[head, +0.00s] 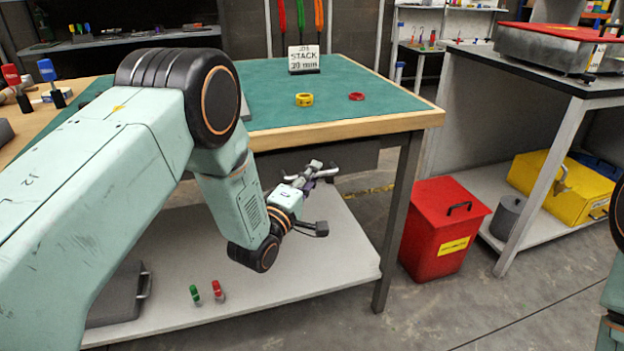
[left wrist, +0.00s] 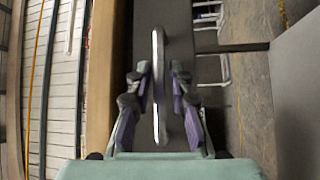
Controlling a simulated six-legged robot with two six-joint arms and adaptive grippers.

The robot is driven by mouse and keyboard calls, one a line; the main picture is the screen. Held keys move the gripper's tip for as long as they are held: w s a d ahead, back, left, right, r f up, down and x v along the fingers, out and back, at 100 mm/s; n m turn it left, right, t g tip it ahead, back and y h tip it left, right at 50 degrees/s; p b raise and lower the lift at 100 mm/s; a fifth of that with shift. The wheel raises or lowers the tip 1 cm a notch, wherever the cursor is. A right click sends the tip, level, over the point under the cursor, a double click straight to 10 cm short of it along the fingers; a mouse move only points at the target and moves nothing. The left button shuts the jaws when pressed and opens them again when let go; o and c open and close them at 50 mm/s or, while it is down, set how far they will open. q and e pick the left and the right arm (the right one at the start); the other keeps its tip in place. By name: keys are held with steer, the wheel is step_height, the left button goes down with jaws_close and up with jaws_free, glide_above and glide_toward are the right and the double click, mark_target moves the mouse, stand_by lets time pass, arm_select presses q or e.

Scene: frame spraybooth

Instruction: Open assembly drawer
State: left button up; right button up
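The assembly drawer (head: 358,157) is a dark grey front under the wooden edge of the green-topped workbench, and it looks closed. In the left wrist view the drawer front (left wrist: 165,14) carries a pale bar handle (left wrist: 158,50). My left gripper (head: 322,170) is in front of the drawer, just below the bench edge. In the left wrist view its fingers (left wrist: 159,82) are apart, one on each side of the handle, with gaps showing. The handle is partly hidden by the fingers in the head view. My right gripper is out of view; only part of my right arm shows.
The workbench top (head: 350,85) holds a yellow ring (head: 304,99), a red ring (head: 356,97) and a sign (head: 303,59). Below is a pale shelf (head: 335,255) with small red and green items. A red bin (head: 440,230) stands right of the bench leg (head: 400,220).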

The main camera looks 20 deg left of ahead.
arm_select(q)
steer(key=shift+w, duration=0.1)
steer(key=shift+c, duration=0.4)
jaws_close()
